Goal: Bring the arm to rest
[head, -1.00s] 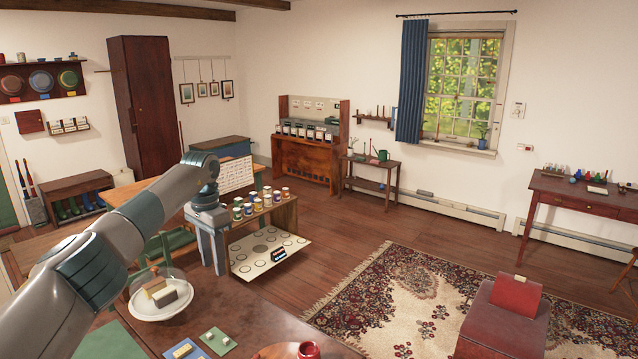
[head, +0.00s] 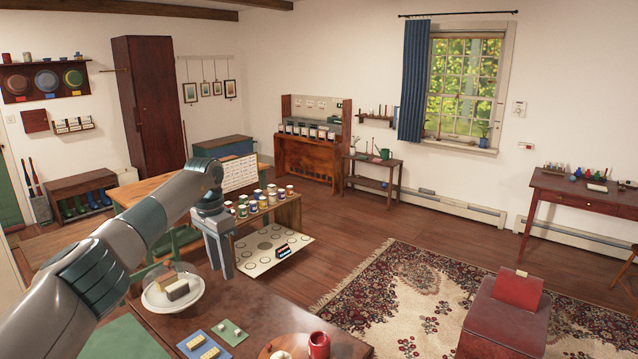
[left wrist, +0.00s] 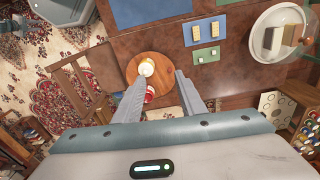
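My left arm (head: 140,228) reaches in from the lower left of the head view, over the dark wooden table (head: 268,296). My left gripper (head: 221,268) hangs from its end with the fingers pointing down. In the left wrist view the two fingers (left wrist: 160,77) stand well apart with nothing held between them. Past them, lower down, are a round wooden board (left wrist: 166,66) with a pale item on it and a red jar (left wrist: 150,91) partly hidden by a finger. My right gripper is in neither view.
A glass dome covers a white plate (head: 160,303) with blocks, left of the gripper. Blue and green cards (head: 186,346) with small pieces lie in front. The red jar (head: 319,346) stands at the table's front. Behind is a low shelf (head: 291,214) with several paint jars.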

